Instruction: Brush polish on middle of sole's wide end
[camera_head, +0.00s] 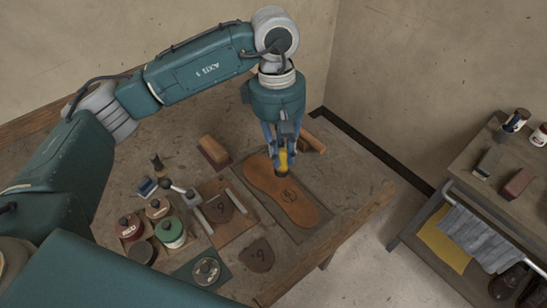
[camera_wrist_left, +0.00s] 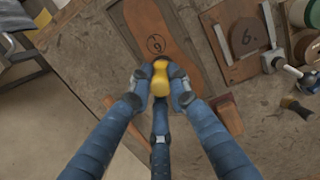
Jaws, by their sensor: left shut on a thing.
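The tan leather sole (camera_head: 304,210) lies flat on a dark mat (camera_head: 237,178) on the workbench. A circled mark shows near its middle; it also shows in the wrist view (camera_wrist_left: 150,20). My left gripper (camera_head: 283,152) points down over the upper end of the sole and is shut on a yellow-handled tool (camera_head: 283,161). In the wrist view the yellow handle (camera_wrist_left: 160,78) sits between the fingertips. Its tip is hidden under the handle, so I cannot tell whether it touches the sole. My right gripper is not in view.
A brown board (camera_head: 230,230) and a wood-backed brush (camera_head: 213,151) lie nearby. A side table (camera_head: 480,205) stands at the right, apart from the bench.

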